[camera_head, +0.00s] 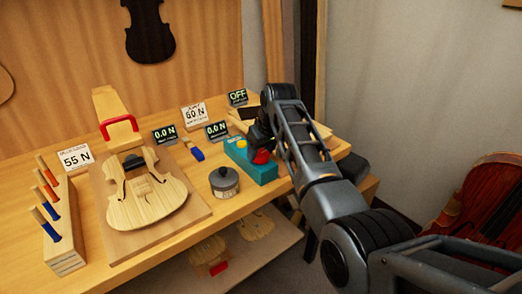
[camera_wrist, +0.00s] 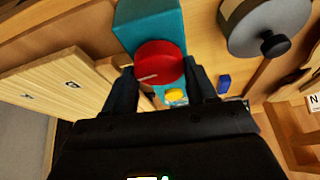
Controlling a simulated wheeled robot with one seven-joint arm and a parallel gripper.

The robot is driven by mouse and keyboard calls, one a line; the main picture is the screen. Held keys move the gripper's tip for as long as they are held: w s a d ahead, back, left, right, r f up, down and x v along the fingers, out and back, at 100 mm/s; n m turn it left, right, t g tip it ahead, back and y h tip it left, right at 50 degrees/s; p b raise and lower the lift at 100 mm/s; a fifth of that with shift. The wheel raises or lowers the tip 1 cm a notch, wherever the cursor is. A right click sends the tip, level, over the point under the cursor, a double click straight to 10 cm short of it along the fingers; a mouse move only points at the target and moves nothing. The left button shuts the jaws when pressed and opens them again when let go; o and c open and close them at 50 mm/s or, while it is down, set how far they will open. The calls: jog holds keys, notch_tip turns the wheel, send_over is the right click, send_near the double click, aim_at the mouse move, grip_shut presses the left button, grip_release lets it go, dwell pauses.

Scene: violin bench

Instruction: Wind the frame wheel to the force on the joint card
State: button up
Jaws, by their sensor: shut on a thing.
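The red wheel (camera_wrist: 160,62) sits on a teal block in the wrist view, with a pale pointer line on its face. It also shows in the head view (camera_head: 261,156), partly behind my gripper. My gripper (camera_wrist: 160,80) is shut on the red wheel, a finger at each side. The teal block (camera_head: 240,163) stands at the bench's right. One white card (camera_head: 75,157) reads 55 N; another card (camera_head: 195,115) seems to read 60 N, its small print unreadable. Two small displays (camera_head: 165,134) (camera_head: 217,130) read 0.0 N. A third display (camera_head: 237,97) reads OFF.
A grey lidded pot (camera_head: 224,183) stands close left of the teal block. A violin body (camera_head: 146,200) lies on a board, with a red clamp handle (camera_head: 119,125) behind it. A rack (camera_head: 62,225) of handled tools stands far left. A cello (camera_head: 485,205) stands at right.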

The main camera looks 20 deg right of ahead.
jog(key=shift+r+m+h+p, duration=0.1)
jog(key=shift+m+h+p, duration=0.2)
jog(key=shift+m+p, duration=0.35)
jog(key=shift+c, duration=0.3)
jog(key=m+h, duration=0.1)
jog(key=m, duration=0.2)
jog(key=o, duration=1.1)
jog(key=shift+c, duration=0.2)
jog(key=v, duration=0.7)
jog(key=shift+s+r, duration=0.25)
